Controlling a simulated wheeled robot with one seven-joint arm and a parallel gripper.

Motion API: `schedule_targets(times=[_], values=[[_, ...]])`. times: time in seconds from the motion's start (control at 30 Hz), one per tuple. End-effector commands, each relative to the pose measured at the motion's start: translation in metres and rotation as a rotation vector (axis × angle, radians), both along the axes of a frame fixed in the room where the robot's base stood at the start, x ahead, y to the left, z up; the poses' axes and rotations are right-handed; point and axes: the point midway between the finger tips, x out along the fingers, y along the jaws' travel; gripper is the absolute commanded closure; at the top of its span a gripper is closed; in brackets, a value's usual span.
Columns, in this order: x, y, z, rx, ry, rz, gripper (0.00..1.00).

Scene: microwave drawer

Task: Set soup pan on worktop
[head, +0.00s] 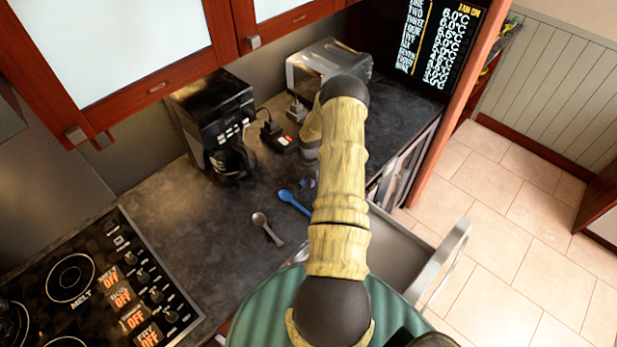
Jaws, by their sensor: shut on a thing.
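The worktop (180,230) is a dark, mottled stone-like counter. It runs from the hob at the lower left to the back right corner. My yellow-covered arm rises through the middle of the head view and bends at a dark elbow near the grey appliance. The part beyond the elbow passes down behind the upper arm. My gripper cannot be made out, and what it holds is hidden. No soup pan can be identified in this view.
A coffee maker (217,120), a silver appliance (318,68), a grey spoon (266,229) and a blue spoon (293,202) occupy the counter. A hob (95,280) lies left. An open metal drawer (405,262) juts out right. Worktop left of the spoons is clear.

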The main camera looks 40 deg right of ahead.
Motion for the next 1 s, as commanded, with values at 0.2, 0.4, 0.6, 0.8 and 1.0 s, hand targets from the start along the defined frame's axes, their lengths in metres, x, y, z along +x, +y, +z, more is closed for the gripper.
schedule_targets(times=[0.2, 0.4, 0.6, 0.8, 1.0], values=[[0.0, 0.0, -0.002, -0.001, -0.001, 0.0, 1.0], [0.0, 0.0, -0.002, 0.0, 0.0, 0.0, 0.58], [0.0, 0.0, -0.002, 0.0, 0.0, 0.0, 0.58], [0.001, 0.0, 0.002, -0.001, -0.001, 0.001, 0.58], [0.001, -0.001, 0.021, -0.003, -0.002, 0.0, 0.58]])
